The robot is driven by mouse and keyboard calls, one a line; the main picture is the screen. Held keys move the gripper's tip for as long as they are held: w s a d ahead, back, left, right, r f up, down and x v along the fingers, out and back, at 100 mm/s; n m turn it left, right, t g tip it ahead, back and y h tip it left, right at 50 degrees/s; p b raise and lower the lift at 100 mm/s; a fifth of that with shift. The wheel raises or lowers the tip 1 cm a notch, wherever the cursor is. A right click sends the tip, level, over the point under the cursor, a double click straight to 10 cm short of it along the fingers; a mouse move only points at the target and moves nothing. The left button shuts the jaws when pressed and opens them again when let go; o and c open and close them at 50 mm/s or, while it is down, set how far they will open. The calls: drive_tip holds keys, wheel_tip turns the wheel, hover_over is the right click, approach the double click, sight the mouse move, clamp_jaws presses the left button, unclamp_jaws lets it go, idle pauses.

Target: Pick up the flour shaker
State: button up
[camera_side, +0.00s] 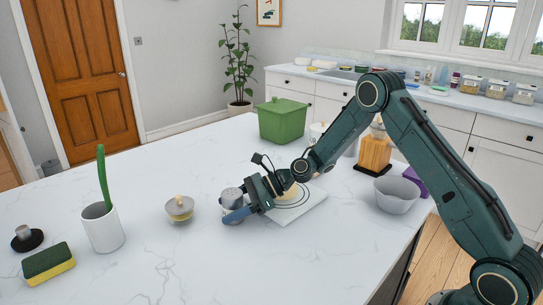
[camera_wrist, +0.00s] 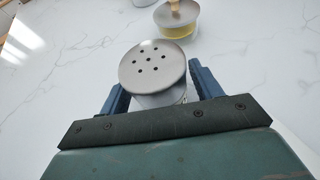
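The flour shaker (camera_side: 232,196) is a small metal-topped canister standing upright on the white marble counter. In the wrist view its round grey lid with several holes (camera_wrist: 153,66) faces me. My gripper (camera_side: 236,206) is low at the counter, with blue fingers on either side of the shaker. The wrist view shows the gripper (camera_wrist: 158,88) around the shaker's body, below the lid. The lid hides the contact zone, so I cannot tell whether the fingers press on it.
A white cup (camera_side: 103,229), a sponge (camera_side: 48,262) and a black-based object (camera_side: 26,238) are farther left. A white board (camera_side: 300,212), green bin (camera_side: 282,120) and grey bowl (camera_side: 397,195) lie right.

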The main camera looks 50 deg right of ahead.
drive_tip(key=c, duration=0.8)
drive_tip(key=shift+r, duration=0.15)
wheel_tip(320, 180, up, 20)
drive_tip(key=shift+f, duration=0.1)
idle(0.6)
